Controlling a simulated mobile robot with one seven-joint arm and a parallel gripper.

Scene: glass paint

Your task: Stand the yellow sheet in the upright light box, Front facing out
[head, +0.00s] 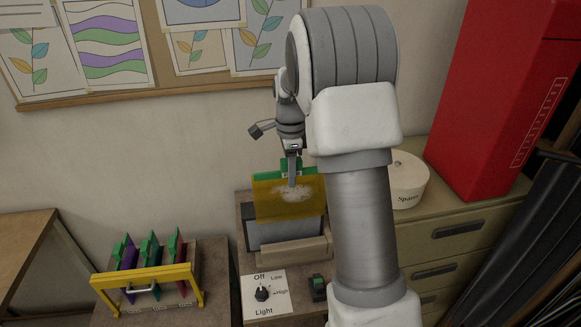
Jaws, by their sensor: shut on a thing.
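The yellow sheet (272,207) is translucent, with a whitish patch in its middle and green along its top edge. My gripper (291,178) comes down from above and is shut on the sheet at its top middle. The sheet is roughly upright, at the upper part of the light box (284,234), a grey upright box with a beige ledge along its front. The sheet's lower edge overlaps the box's front in this view. I cannot tell whether it touches the box or sits in it. No "Front" label is readable on the sheet.
A light knob panel (265,292) and a small black switch (318,287) stand in front of the box. A white "Spares" tub (406,182) and a tall red cabinet (500,95) are at right.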

